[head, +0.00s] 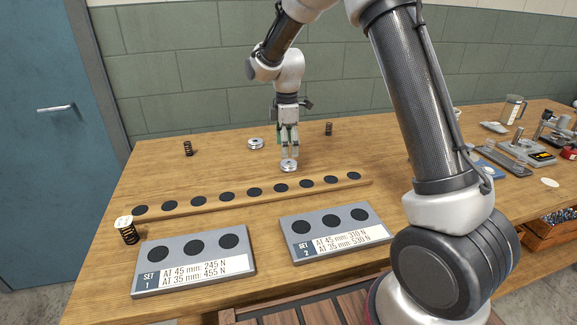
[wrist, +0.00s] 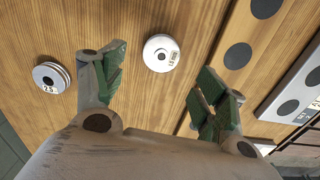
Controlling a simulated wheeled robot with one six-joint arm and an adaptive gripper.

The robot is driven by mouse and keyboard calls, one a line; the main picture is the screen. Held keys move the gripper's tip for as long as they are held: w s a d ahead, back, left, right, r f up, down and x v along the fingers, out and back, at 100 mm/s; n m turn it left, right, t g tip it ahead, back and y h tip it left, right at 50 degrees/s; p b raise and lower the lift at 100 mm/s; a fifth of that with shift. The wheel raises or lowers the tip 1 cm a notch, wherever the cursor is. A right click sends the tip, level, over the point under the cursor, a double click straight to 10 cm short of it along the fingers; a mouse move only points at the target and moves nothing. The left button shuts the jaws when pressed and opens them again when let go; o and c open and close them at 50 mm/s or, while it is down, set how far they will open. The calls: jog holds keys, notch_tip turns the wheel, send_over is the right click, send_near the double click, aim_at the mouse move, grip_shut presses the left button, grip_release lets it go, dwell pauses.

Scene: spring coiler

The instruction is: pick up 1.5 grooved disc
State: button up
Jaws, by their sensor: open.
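A pale grooved disc (head: 289,165) lies on the table under my gripper (head: 289,152). In the wrist view this disc (wrist: 161,53) shows between the spread fingertips of my gripper (wrist: 160,72), with a small label that seems to read 1.5. The fingers are open and do not visibly touch it. A second, silver grooved disc (head: 256,143) lies farther back and left. In the wrist view this second disc (wrist: 51,77) is left of the fingers, with a label that looks like 2.5.
A wooden strip with dark round spots (head: 227,196) runs in front of the disc. Two grey boards, Set 1 (head: 245,257) and Set 2 (head: 382,232), lie nearer. Springs stand at back left (head: 188,149), back right (head: 328,129) and front left (head: 128,236).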

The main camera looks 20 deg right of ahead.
aim_at(288, 162)
jog(key=f, duration=0.6)
jog(key=shift+d, duration=0.25)
jog(key=shift+r, duration=0.1)
jog(key=c, duration=1.4)
